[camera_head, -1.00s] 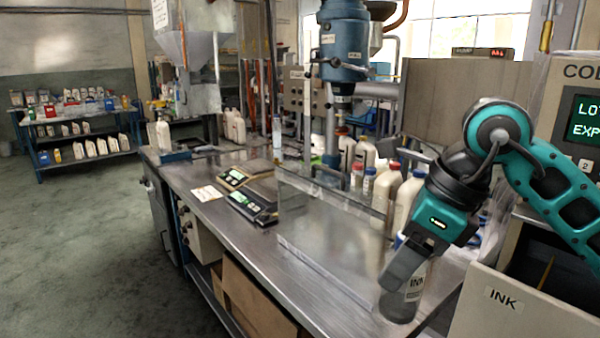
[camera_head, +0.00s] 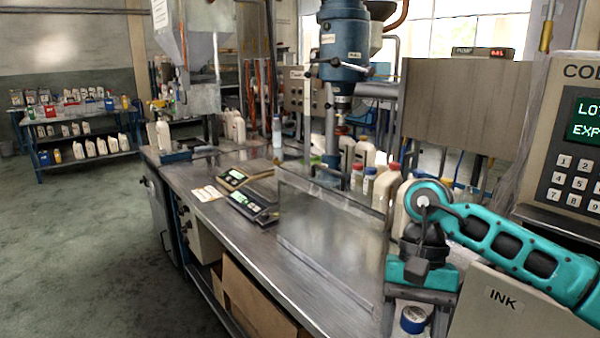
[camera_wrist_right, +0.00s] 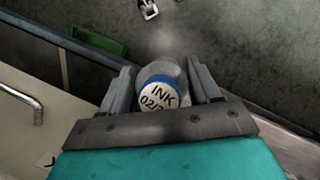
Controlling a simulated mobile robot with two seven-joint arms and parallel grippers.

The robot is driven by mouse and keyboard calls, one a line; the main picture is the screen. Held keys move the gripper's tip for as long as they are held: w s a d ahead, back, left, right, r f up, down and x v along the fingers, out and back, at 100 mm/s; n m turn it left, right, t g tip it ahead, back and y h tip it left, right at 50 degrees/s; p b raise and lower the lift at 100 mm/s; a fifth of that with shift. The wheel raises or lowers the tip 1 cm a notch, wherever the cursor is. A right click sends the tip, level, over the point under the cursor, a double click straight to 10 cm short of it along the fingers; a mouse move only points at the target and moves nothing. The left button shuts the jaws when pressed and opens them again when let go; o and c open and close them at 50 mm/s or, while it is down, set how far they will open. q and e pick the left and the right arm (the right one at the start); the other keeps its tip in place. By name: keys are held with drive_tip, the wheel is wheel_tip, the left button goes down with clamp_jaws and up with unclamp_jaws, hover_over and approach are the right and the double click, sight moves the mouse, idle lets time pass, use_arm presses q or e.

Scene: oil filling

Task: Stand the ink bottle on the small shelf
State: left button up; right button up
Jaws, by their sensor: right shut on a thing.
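My right gripper (camera_head: 414,312) points down at the lower right of the head view, beside the beige panel labelled INK. It is shut on the ink bottle (camera_head: 413,320), whose blue-rimmed white cap shows between the fingers at the picture's bottom edge. The bottle's body is mostly hidden below the cap. I cannot make out the small shelf for certain in either view. My left gripper is not in view.
The steel bench (camera_head: 235,258) with scales (camera_head: 250,207) and a clear upright panel (camera_head: 330,240) lies left of the gripper. The beige INK panel (camera_head: 490,315) is close on the right. Grey floor (camera_wrist_right: 255,45) and a metal handle (camera_wrist_right: 22,101) show in the wrist view.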

drive_tip(key=n, duration=0.1)
drive_tip(key=f+n+h, duration=0.1)
drive_tip(key=d+f+n, duration=0.1)
drive_tip(key=n, duration=0.1)
drive_tip(key=shift+s+f+h, duration=0.15)
drive_tip(key=shift+s+h, duration=0.15)
drive_tip(key=shift+s, duration=0.1)
drive_tip(key=shift+w+d, duration=0.15)
drive_tip(key=shift+d, duration=1.05)
drive_tip(key=shift+s+f, duration=0.1)
drive_tip(key=shift+s, duration=0.1)
